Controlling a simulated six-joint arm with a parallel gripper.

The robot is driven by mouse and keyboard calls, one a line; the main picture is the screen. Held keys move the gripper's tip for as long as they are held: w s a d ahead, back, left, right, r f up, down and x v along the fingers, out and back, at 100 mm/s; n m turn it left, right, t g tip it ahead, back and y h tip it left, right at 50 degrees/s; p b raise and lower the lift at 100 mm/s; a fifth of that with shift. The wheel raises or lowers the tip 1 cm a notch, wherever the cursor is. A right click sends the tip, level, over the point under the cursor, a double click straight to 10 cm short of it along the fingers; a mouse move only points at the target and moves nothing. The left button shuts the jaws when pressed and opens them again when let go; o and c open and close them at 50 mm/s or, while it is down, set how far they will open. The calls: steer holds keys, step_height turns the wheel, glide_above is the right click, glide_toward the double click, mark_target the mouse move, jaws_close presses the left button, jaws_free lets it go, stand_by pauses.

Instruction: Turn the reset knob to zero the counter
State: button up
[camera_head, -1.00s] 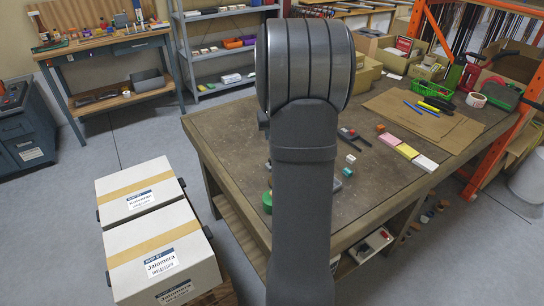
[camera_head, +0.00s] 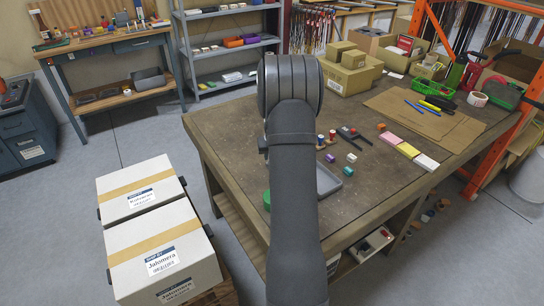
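My dark grey arm rises through the middle of the view and hides part of the workbench (camera_head: 225,135). My gripper does not show. I cannot make out a counter or a reset knob for certain. Just right of my arm stand small pieces with red and dark tops (camera_head: 332,135), too small to identify. Next to them lies a dark angled item (camera_head: 354,135), also unclear.
On the bench are a purple block (camera_head: 330,158), a white-and-teal block (camera_head: 351,157), an orange block (camera_head: 381,126), a grey tray (camera_head: 328,181), a green round item (camera_head: 267,199), pink, yellow and white pads (camera_head: 407,150), and cardboard boxes (camera_head: 350,75). White cartons (camera_head: 160,245) stand at lower left.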

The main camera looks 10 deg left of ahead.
steer(key=shift+w+a+f, duration=0.1)
steer(key=shift+w+f, duration=0.1)
steer(key=shift+f, duration=0.3)
jaws_close()
